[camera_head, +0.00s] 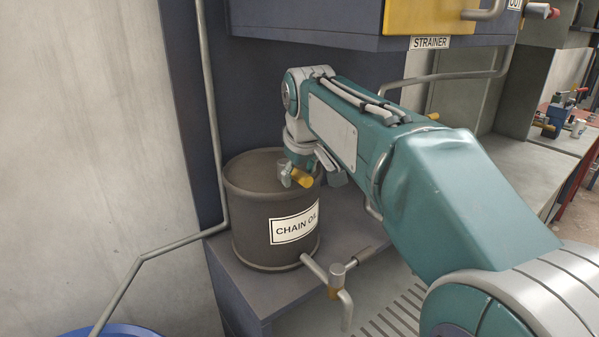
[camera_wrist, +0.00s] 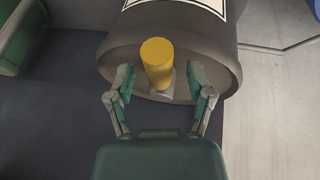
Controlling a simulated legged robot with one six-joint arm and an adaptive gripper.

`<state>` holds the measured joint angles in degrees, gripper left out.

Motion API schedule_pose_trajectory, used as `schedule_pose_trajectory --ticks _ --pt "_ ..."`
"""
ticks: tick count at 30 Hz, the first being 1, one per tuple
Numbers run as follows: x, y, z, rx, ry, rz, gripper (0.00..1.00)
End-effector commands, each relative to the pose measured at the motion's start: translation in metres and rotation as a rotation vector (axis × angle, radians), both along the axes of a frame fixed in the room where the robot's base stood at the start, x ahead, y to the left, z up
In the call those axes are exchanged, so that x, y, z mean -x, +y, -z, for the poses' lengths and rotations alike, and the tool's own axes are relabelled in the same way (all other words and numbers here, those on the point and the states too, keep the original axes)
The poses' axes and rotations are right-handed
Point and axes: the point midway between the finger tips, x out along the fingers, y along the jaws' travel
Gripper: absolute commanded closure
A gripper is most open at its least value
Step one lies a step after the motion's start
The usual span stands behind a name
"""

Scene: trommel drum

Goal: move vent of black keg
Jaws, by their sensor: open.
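The black keg (camera_head: 262,240), labelled CHAIN OIL, stands upright on a dark ledge. Its vent (camera_head: 301,178) is on the lid, a grey fitting with a yellow handle or cap. My gripper (camera_head: 325,168) is at the lid, partly hidden by my wrist in the head view. In the wrist view, my gripper (camera_wrist: 161,84) is open, with one finger on each side of the yellow vent (camera_wrist: 158,62). Gaps show between the fingers and the vent. The keg's rim (camera_wrist: 108,70) is around them, with a white label edge at the top of the picture.
A tap (camera_head: 335,275) sticks out low from the keg's front, above a slotted grate (camera_head: 395,318). A thin pipe (camera_head: 212,120) runs down the wall left of the keg. A cabinet marked STRAINER (camera_head: 430,43) overhangs above. A blue round rim (camera_head: 110,331) shows at lower left.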

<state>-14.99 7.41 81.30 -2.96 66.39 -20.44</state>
Motion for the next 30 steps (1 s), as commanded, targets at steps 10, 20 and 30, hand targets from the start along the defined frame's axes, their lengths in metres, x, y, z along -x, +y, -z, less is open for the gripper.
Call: schedule_pose_trajectory --ticks 10,20,30 --pt "0.0001 -0.0002 0.0005 0.001 0.001 0.000 0.94" --pt "0.0001 -0.0005 0.0013 -0.001 0.003 -0.007 1.00" --pt "-0.0050 -0.0086 0.0021 -0.001 0.005 -0.148 1.00"
